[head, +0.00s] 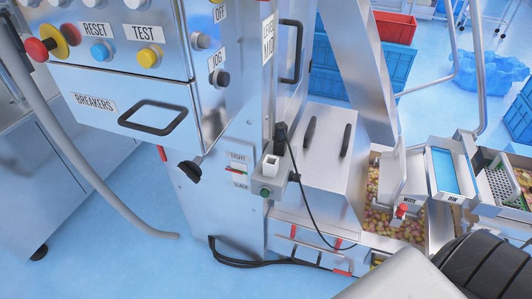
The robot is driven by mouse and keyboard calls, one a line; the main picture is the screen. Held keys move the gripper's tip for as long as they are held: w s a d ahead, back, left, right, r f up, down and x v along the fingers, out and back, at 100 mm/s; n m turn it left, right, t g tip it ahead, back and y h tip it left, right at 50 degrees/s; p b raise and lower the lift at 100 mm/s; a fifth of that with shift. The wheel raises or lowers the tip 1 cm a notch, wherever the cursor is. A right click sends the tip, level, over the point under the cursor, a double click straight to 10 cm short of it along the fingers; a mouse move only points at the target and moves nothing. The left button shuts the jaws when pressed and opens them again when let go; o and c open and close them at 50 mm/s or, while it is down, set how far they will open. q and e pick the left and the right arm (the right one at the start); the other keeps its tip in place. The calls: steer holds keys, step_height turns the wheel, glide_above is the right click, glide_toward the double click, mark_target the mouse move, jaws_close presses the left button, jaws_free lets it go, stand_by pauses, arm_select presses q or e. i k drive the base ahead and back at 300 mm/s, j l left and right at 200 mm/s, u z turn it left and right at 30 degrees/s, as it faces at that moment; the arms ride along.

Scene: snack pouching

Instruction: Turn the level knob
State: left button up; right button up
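A tall steel machine cabinet (228,125) fills the left and middle of the head view. A narrow label beginning "LEVE" (267,38) is on its edge, seen at a steep angle and partly unreadable. I cannot tell which knob is the level knob. A dark knob (219,78) sits by the "JOG" label. Neither gripper shows; only part of my arm is at the lower right.
A "BREAKERS" drawer (130,108) with a black handle is at the left, below several coloured buttons. A black cable hangs from a small bracket (270,180). Bins of snacks (405,215) stand at the right. Blue crates (330,65) are behind. The blue floor at lower left is mostly clear.

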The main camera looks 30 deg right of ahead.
mark_target(293, 178)
steer(key=z, duration=1.2)
steer(key=i+l+u, duration=0.25)
steer(key=l+u, duration=0.3)
steer(key=i+l+u, duration=0.25)
steer(key=l, duration=0.2)
steer(key=l+u, duration=0.25)
steer(key=l, duration=0.15)
